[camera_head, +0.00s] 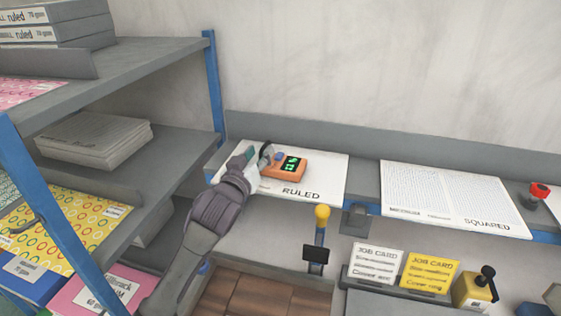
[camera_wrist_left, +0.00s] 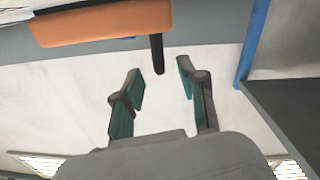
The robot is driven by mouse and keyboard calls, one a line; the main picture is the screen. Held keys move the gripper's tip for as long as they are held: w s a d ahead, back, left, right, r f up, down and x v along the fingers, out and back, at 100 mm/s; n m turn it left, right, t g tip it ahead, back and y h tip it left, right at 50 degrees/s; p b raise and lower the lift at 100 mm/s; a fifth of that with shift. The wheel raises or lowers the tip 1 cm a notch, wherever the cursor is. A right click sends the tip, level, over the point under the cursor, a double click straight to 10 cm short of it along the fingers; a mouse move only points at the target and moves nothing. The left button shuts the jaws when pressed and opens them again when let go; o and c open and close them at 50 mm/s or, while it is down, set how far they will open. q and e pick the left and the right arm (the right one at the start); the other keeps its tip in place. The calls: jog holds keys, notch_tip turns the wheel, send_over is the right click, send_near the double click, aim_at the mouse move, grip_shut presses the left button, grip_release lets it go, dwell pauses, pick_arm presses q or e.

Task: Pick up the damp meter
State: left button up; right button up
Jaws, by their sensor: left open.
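The damp meter (camera_head: 287,167) is an orange box with a lit green display. In the head view it lies on the white sheet marked RULED (camera_head: 325,187). My left gripper (camera_head: 259,157) is open at the meter's left end. In the left wrist view the meter's orange body (camera_wrist_left: 100,24) is at the top, beyond the fingertips. A dark prong (camera_wrist_left: 158,55) at its end points toward the gap between the open fingers of the left gripper (camera_wrist_left: 160,76). Nothing is held between the fingers. My right gripper is not in view.
A shelf rack with blue posts (camera_head: 215,85) and paper stacks (camera_head: 95,138) stands at left, close to my left arm. A sheet marked SQUARED (camera_head: 450,197) lies right. Job cards (camera_head: 375,264) and a yellow-topped post (camera_head: 322,215) are nearer.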

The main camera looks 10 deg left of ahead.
aim_at(279, 156)
pick_arm(q)
jog(key=w, duration=0.2)
jog(key=w+p, duration=0.1)
jog(key=shift+w+d+f, duration=0.2)
jog(key=shift+w, duration=0.15)
jog(key=shift+s, duration=0.15)
jog(key=shift+c, duration=1)
grip_shut()
